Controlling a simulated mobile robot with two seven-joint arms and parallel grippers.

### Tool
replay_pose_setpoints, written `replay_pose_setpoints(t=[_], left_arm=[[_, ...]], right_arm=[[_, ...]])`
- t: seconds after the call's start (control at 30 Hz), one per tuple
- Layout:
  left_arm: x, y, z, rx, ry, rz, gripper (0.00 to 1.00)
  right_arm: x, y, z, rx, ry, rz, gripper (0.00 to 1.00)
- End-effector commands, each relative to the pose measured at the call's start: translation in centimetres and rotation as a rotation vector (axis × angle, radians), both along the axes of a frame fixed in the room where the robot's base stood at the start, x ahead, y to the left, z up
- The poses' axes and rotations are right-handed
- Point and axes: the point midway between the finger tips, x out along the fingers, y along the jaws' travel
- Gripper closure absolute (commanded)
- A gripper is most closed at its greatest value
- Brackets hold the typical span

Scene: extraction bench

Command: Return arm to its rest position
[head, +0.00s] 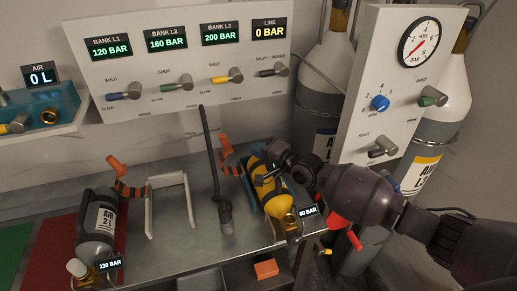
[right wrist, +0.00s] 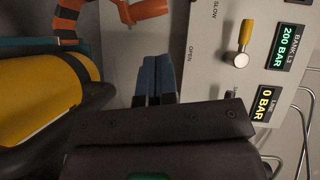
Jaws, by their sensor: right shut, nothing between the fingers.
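My right arm (head: 365,195) reaches in from the right in the head view. Its gripper (head: 268,165) is over the yellow cylinder (head: 276,203), which lies in a blue cradle with a 90 BAR tag. In the right wrist view the two fingers (right wrist: 156,80) are together and empty, pointing toward the panel. The yellow cylinder (right wrist: 45,97) shows there at the left, apart from the fingertips. In the head view, I cannot tell the gap between gripper and cylinder. My left gripper is not in view.
A valve panel (head: 180,85) stands behind the bench, with a gauge panel (head: 385,110) and tall tanks (head: 325,75) at the right. A black cylinder (head: 97,225) tagged 130 BAR, a white bracket (head: 153,210) and an upright dark hose (head: 211,160) occupy the bench.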

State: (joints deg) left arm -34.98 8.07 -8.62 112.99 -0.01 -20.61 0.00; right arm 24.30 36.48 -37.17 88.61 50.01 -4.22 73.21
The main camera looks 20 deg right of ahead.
Motion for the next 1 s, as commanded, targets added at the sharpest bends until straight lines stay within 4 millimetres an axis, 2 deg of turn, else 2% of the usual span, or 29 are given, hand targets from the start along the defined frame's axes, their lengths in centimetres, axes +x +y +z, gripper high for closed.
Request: replay_pose_setpoints(t=[0.23,0.37,0.57,0.7,0.87,1.0], left_arm=[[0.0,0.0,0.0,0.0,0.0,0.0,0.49],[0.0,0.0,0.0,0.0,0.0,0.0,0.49],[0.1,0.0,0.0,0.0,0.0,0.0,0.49],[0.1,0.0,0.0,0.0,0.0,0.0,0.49],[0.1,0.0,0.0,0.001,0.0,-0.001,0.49],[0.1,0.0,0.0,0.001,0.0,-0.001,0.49]], right_arm=[[-0.1,0.1,-0.1,-0.003,0.002,0.002,1.0],[-1.8,1.0,-1.3,-0.056,0.01,0.022,1.0],[-7.9,3.2,-4.4,-0.278,0.023,0.091,1.0],[-12.9,3.4,-6.2,-0.477,0.031,0.136,1.0],[-18.4,1.9,-7.4,-0.716,0.06,0.176,1.0],[-23.4,-0.7,-8.0,-0.923,0.125,0.209,1.0]])
